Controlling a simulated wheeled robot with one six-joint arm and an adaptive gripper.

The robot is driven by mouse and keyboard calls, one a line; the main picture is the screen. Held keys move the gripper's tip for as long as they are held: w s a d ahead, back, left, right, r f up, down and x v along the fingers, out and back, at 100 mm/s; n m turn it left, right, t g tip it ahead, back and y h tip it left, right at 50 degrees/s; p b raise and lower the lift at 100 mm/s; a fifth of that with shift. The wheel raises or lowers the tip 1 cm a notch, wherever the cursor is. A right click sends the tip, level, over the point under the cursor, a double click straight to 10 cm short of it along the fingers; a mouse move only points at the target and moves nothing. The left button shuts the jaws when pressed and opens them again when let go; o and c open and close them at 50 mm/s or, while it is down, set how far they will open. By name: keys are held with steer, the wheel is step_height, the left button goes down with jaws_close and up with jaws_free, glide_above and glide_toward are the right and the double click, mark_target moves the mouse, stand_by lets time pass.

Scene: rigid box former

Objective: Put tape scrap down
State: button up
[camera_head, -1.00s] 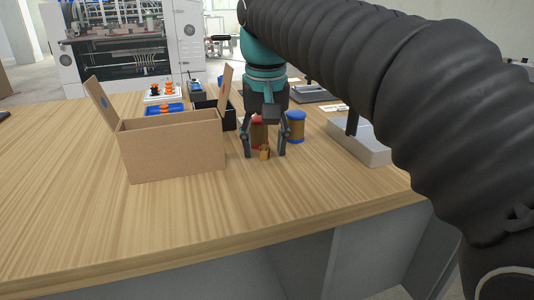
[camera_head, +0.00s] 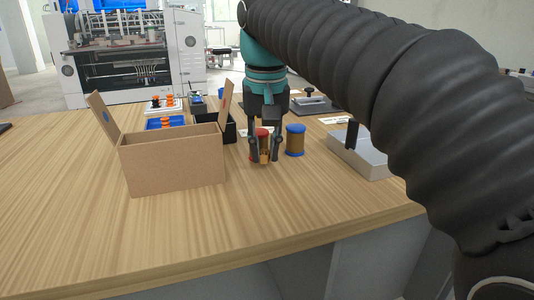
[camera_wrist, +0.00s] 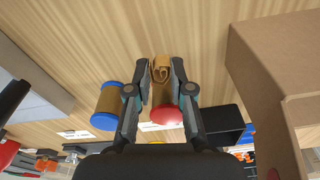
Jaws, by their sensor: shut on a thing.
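The tape scrap (camera_wrist: 161,70) is a small curled brown piece. In the wrist view it sits between the two fingertips of my gripper (camera_wrist: 160,80), which is shut on it. In the head view my gripper (camera_head: 264,158) points down just above or at the wooden table, right of the cardboard box, with the scrap (camera_head: 264,157) small between its fingers. I cannot tell whether the scrap touches the table.
An open cardboard box (camera_head: 172,162) stands to the left. A red-topped spool (camera_head: 262,133) is close behind my gripper, and a blue-topped spool (camera_head: 295,140) is beside it. A grey metal block (camera_head: 362,155) lies to the right. The table front (camera_head: 200,225) is clear.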

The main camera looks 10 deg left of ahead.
mark_target(268, 151)
steer(key=r, duration=0.3)
steer(key=shift+w+d+p, duration=0.25)
steer(key=shift+w+p, duration=0.1)
steer(key=w+d+r, duration=0.1)
steer(key=w, duration=0.1)
steer(key=w+d+r, duration=0.2)
steer(key=w, duration=0.1)
steer(key=w+d+r, duration=0.2)
steer(key=shift+w+d, duration=0.2)
steer(key=shift+d, duration=0.05)
steer(key=shift+w+d+r, duration=0.5)
steer(key=shift+w+r, duration=0.05)
steer(key=shift+w, duration=0.05)
